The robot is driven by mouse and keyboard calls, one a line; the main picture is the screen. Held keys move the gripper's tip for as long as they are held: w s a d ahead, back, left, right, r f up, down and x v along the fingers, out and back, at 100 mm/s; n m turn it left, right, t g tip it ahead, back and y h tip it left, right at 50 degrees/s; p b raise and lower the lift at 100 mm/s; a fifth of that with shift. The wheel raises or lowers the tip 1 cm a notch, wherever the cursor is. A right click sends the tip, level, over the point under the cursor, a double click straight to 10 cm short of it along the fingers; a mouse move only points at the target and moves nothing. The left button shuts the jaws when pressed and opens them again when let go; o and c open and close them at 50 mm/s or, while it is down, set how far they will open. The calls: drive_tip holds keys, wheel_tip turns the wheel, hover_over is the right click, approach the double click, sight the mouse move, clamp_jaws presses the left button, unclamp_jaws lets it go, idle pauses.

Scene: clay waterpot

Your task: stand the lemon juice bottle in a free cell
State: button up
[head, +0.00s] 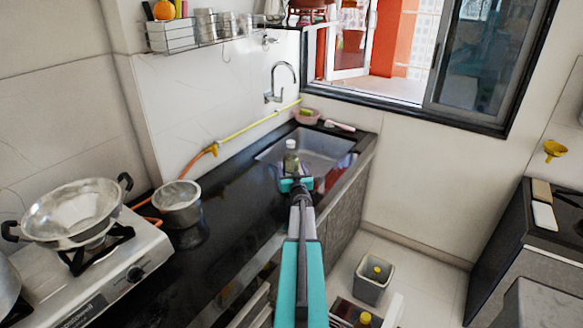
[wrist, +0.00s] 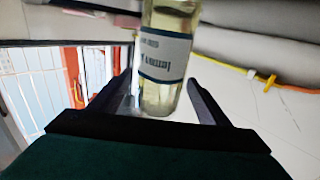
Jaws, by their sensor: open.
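The lemon juice bottle (head: 291,158) stands upright by the near edge of the sink, just beyond my gripper (head: 295,183). In the wrist view the bottle (wrist: 165,95) appears upside down, with pale yellow liquid and a white and blue label reading "lemon". It lies between the two dark fingers of my gripper (wrist: 161,85). The fingers are apart, with gaps beside the bottle, so it is not gripped.
A grey bin (head: 372,282) with a yellow item stands on the floor. The sink (head: 325,150), faucet (head: 282,80) and yellow hose (head: 245,127) lie beyond. A steel pot (head: 178,203) and a stove with a pan (head: 72,212) are left. The counter between is clear.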

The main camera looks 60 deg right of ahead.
drive_tip(key=shift+w+d, duration=0.4)
idle(0.3)
drive_tip(key=shift+r, duration=0.1)
drive_tip(key=c, duration=1.6)
